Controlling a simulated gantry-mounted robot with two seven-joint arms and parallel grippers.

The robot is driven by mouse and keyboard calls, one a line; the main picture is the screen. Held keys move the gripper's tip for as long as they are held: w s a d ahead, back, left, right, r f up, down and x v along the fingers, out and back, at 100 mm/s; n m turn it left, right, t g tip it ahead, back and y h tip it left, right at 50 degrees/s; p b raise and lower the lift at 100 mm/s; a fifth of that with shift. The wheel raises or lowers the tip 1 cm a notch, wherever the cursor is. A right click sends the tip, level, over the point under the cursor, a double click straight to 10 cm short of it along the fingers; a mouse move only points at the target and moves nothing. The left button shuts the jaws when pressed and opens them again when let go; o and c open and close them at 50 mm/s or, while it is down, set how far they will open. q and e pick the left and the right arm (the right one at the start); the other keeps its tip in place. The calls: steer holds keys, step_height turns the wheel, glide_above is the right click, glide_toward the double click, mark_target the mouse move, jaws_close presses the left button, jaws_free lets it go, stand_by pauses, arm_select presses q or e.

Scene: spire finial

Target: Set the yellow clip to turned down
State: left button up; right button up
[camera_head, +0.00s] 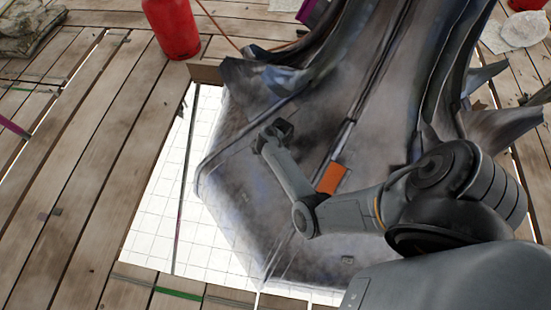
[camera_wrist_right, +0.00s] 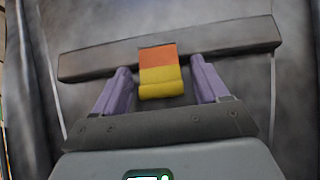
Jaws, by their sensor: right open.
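The yellow clip (camera_wrist_right: 160,82) shows in the right wrist view as a short strap, orange at the top and yellow below with a rolled lower end. It lies over a long grey bar (camera_wrist_right: 95,62). My right gripper (camera_wrist_right: 161,76) is open, with one purple finger on each side of the clip and a gap on both sides. The fingertips are close to the bar's lower edge. In the head view my right gripper (camera_head: 277,131) is over the grey spire's sloping face, and I cannot make out the clip there. My left gripper is not in view.
The grey metal spire (camera_head: 240,190) rises through an opening in a wooden plank deck (camera_head: 75,160). An orange patch (camera_head: 331,178) shows beside my right forearm. A red canister (camera_head: 172,28) stands at the back left. Curled metal leaves (camera_head: 500,125) jut out at the right.

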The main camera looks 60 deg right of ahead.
steer(key=r+p, duration=0.2)
steer(key=r, duration=0.1)
steer(key=r+p, duration=0.3)
steer(key=d+r+p, duration=0.1)
steer(key=r+p, duration=0.1)
steer(key=r, duration=0.1)
steer(key=shift+s+r, duration=0.2)
steer(key=shift+s+d+r+p, duration=0.1)
steer(key=shift+r+p, duration=0.6)
steer(key=shift+p, duration=0.1)
